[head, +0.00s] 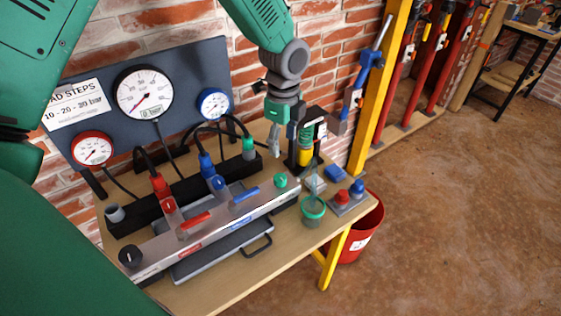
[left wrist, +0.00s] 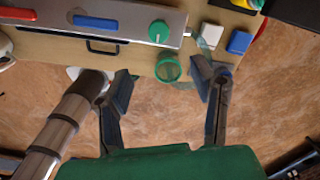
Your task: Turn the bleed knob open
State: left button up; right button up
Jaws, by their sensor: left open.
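The knob that fits the bleed knob is a round green knob (head: 280,181) at the right end of the grey valve manifold (head: 160,248). In the left wrist view the green knob (left wrist: 158,31) shows a pale line on its face, above the fingertips. My right gripper is not in view.
A green-rimmed clear cup (head: 313,211) stands beside the manifold's right end. Red and blue levers, hoses, and a gauge panel (head: 185,75) surround the manifold. A red bucket (head: 358,232) stands by the table.

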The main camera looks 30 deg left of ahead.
aim_at(279, 176)
pick_arm(q)
jog(key=f, duration=0.4)
jog(key=shift+s+d, duration=0.2)
jog(key=shift+s, duration=0.05)
jog(key=f, duration=0.3)
jog(key=a+f, duration=0.1)
jog(key=f, duration=0.1)
jog(key=a+f, duration=0.1)
jog(key=f, duration=0.2)
jog(key=shift+w+f+p, duration=0.2)
jog(key=shift+f+p, duration=0.1)
jog(key=shift+p, duration=0.1)
jog(key=shift+d+f, duration=0.4)
jog(key=shift+d, duration=0.5)
jog(key=shift+a, duration=0.3)
jog(key=c, duration=0.9)
jog(key=shift+a+f, duration=0.1)
jog(key=shift+a, duration=0.15)
jog(key=shift+c, duration=1.2)
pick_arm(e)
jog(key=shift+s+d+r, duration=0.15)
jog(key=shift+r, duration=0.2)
